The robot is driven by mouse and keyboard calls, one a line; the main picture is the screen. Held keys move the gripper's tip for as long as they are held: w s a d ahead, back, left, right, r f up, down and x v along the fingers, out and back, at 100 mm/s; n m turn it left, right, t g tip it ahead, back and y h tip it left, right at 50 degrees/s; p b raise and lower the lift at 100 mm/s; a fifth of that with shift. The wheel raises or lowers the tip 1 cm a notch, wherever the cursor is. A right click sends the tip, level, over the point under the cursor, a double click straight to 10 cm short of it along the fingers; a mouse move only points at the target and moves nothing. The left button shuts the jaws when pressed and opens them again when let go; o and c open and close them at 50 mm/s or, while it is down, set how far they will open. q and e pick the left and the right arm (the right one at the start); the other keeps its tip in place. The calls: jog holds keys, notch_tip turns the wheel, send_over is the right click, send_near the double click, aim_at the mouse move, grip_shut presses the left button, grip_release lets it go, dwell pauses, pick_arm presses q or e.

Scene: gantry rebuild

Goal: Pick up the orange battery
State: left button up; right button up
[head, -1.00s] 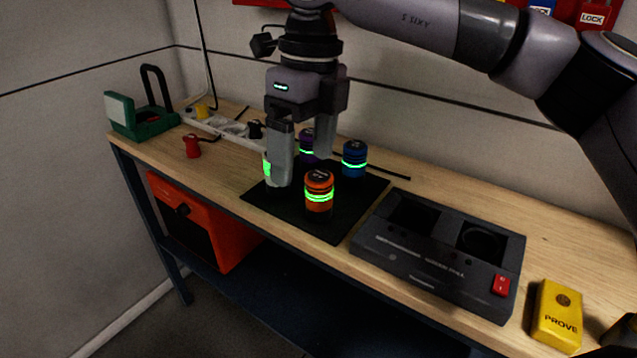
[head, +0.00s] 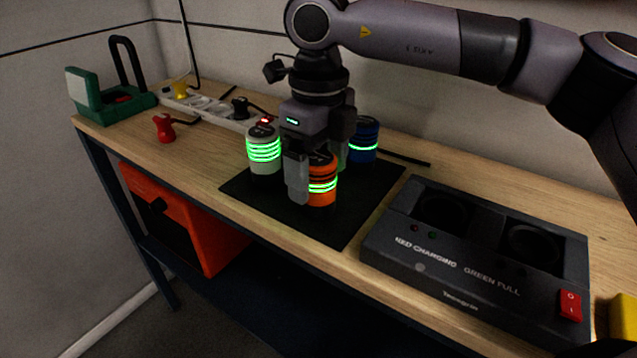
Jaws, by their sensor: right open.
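The orange battery (head: 323,193) stands upright on a black mat (head: 345,225), with a lit green band around it. My right gripper (head: 318,170) reaches down over it from above. Its fingers are open, one in front of the battery's left side and the other behind its right side. The gripper hides part of the battery's top, and I cannot tell whether a finger touches it. A pale grey battery (head: 264,150) with several green bands stands to the left. A blue battery (head: 367,139) stands behind to the right. My left gripper is not in view.
A dark charger (head: 470,265) with two round wells and a red switch (head: 570,305) lies to the right. A yellow block (head: 624,318) is at the right edge. A power strip (head: 210,107), red plug (head: 164,128) and green device (head: 112,103) are at the left.

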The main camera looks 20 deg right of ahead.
jog(key=shift+f, duration=0.7)
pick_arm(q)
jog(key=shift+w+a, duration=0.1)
pick_arm(e)
jog(key=c, duration=1.4)
jog(key=shift+r, duration=0.1)
